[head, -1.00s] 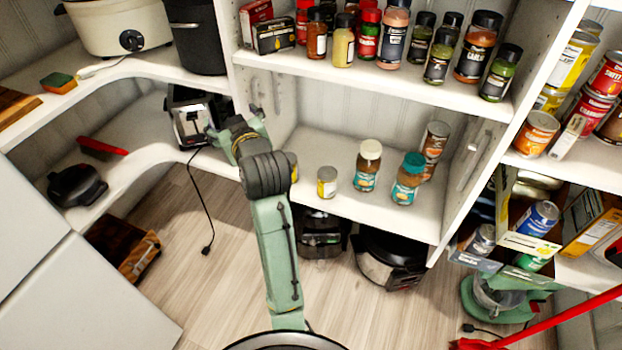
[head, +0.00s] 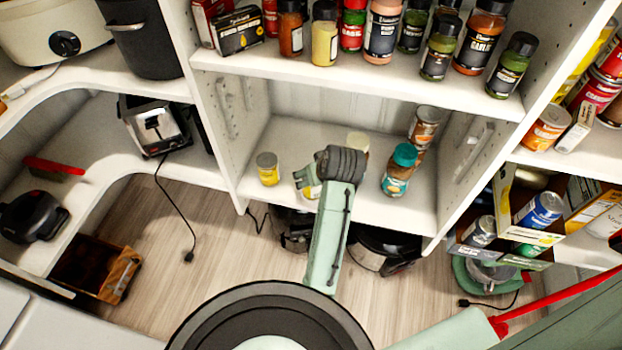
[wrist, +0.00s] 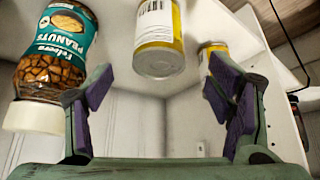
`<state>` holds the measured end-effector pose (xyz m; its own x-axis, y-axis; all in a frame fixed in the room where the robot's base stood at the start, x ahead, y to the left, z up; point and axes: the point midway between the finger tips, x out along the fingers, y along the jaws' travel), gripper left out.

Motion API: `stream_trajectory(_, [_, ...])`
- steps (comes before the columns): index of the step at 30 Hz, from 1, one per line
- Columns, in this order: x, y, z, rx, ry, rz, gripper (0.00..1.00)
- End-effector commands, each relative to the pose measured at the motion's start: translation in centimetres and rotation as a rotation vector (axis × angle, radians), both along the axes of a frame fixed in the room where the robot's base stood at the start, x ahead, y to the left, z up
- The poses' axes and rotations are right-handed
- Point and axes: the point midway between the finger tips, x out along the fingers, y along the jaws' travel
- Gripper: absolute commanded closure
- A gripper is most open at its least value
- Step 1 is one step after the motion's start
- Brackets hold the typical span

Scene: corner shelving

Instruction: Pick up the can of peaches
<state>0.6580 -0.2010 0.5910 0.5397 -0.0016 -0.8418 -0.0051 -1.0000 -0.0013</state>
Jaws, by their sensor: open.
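A small yellow-labelled can (head: 268,168) stands on the lower shelf, left of my gripper (head: 307,183). The wrist view is upside down and shows two yellow-labelled cans: a nearer one (wrist: 160,38) ahead of the gap between my fingers, and a farther one (wrist: 208,52) beside the right finger. No label reads as peaches, so I cannot tell which can holds them. My gripper, also in the wrist view (wrist: 160,90), is open, with nothing held. In the head view my wrist partly hides what stands behind it.
A white-lidded peanut jar (wrist: 55,50) is close to the left finger in the wrist view. A teal-lidded jar (head: 398,171) and stacked cans (head: 425,128) stand to the right. The upper shelf (head: 350,78) lies above, and side panels bound the bay.

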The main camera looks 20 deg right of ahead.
Motion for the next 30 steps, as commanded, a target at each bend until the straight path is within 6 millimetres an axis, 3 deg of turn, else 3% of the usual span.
stream_trajectory(18, [3.5, -0.1, -6.0, -0.001, 0.0, -0.001, 0.26])
stream_trajectory(26, [3.6, -0.1, -6.3, -0.001, -0.001, 0.0, 0.26])
stream_trajectory(30, [3.6, -0.1, -6.3, -0.001, -0.001, 0.0, 0.34])
